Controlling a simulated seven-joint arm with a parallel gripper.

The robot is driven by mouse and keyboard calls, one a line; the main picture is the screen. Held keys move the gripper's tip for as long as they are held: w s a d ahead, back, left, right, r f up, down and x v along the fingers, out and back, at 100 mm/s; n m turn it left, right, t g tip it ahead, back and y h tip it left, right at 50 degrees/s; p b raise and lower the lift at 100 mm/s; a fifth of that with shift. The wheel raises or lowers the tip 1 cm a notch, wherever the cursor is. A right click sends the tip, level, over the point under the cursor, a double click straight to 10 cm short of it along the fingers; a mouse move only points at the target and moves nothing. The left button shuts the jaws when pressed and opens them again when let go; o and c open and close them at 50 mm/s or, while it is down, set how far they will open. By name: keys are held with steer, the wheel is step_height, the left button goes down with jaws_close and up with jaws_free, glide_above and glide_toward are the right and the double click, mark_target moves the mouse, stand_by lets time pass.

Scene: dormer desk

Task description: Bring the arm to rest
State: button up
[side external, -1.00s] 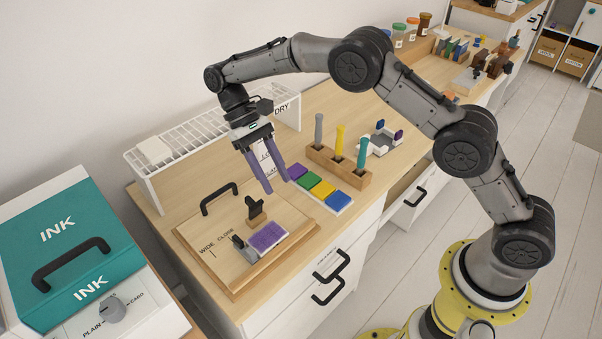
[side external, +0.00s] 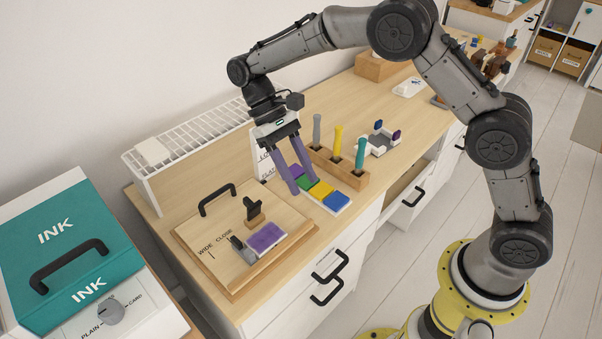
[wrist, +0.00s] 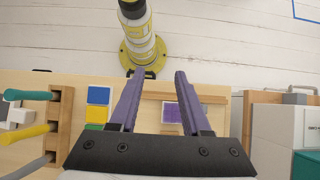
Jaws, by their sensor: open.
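My gripper (side external: 302,187) has two purple fingers, spread apart with nothing between them. In the side view it hangs above the desk, in front of the row of coloured pads (side external: 322,190). Its fingertips overlap the purple and green pads in the picture; I cannot tell the exact height.
A wooden board (side external: 200,245) with a black handle, small stamps and a purple pad (side external: 267,238) lies left of my gripper. A wooden block (side external: 345,171) holds upright grey, yellow and teal tools to the right. A white wire rack (side external: 190,135) stands behind. A teal ink box (side external: 60,230) is far left.

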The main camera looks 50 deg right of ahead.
steer(key=s+d+r+m+t+y, duration=0.1)
steer(key=s+d+r+t, duration=0.25)
steer(key=r, duration=0.45)
steer(key=s+d+r+t, duration=0.25)
steer(key=s+r, duration=0.25)
steer(key=r, duration=0.3)
steer(key=s+d+f+t, duration=0.2)
steer(key=s+d+t, duration=0.1)
steer(key=s, duration=0.3)
steer(key=s+d+f+n+t+h, duration=0.1)
steer(key=s+d+f+t, duration=0.1)
steer(key=s, duration=0.4)
steer(key=shift+d+f+t, duration=0.3)
steer(key=shift+d+t, duration=0.25)
steer(key=shift+t, duration=0.45)
